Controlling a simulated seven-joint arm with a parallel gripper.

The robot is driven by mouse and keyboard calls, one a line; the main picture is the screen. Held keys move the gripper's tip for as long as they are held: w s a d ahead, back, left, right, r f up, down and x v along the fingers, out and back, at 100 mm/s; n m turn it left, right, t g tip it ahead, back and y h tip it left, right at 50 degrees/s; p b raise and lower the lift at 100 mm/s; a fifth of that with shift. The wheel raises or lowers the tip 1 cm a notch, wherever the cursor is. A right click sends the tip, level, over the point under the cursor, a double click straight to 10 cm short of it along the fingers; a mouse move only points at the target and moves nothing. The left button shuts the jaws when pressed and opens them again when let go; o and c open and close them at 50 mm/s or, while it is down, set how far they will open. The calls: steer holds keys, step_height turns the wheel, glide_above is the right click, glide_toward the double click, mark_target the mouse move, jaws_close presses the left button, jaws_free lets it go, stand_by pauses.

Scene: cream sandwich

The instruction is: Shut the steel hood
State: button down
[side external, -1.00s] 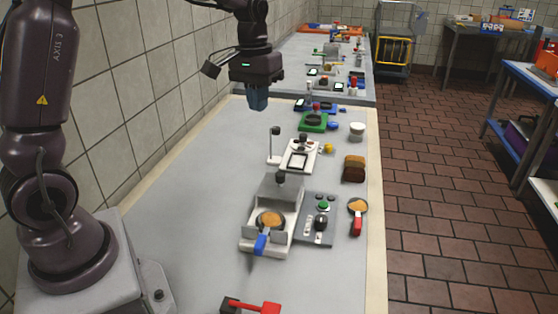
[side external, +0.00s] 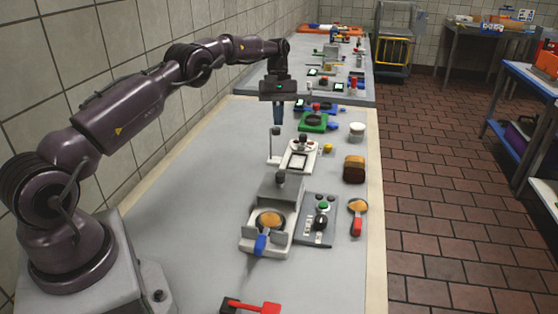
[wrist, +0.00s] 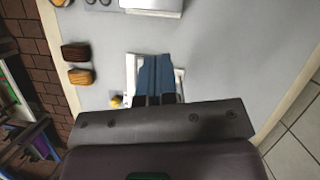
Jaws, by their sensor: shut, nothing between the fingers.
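The steel hood (side external: 281,188) is a grey metal box with a dark knob on top. It stands tilted up at the back of a pale machine (side external: 250,243), behind a round well holding a tan filling (side external: 268,219) and a blue-handled tool (side external: 261,244). The well is uncovered. My gripper (side external: 279,122) is shut and empty, pointing down in the air beyond the hood, near the white scale-like device (side external: 299,157). In the wrist view the blue fingers (wrist: 158,62) lie together over that device, and the machine (wrist: 150,5) is cut off at the top edge.
A control panel (side external: 316,232) adjoins the machine on its right. A red-handled scoop (side external: 357,222), brown bread (side external: 354,169), a white cup (side external: 357,131) and a green device (side external: 313,122) stand along the right side. The table's left part (side external: 190,190) is clear.

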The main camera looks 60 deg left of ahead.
steer(key=s+d+f, duration=0.1)
steer(key=d+f, duration=0.1)
steer(key=s+d+f, duration=0.1)
steer(key=f, duration=0.2)
steer(key=s+d+f, duration=0.1)
steer(key=d+f, duration=0.1)
steer(key=f, duration=0.1)
steer(key=shift+s+d+f, duration=0.1)
steer(key=shift+d+f, duration=0.15)
steer(key=shift+d, duration=0.05)
steer(key=shift+s+d, duration=0.25)
steer(key=shift+d, duration=0.2)
steer(key=shift+s+d, duration=0.15)
steer(key=s+d, duration=0.7)
steer(key=shift+s+d, duration=0.1)
steer(key=shift+s, duration=0.05)
steer(key=shift+f, duration=0.1)
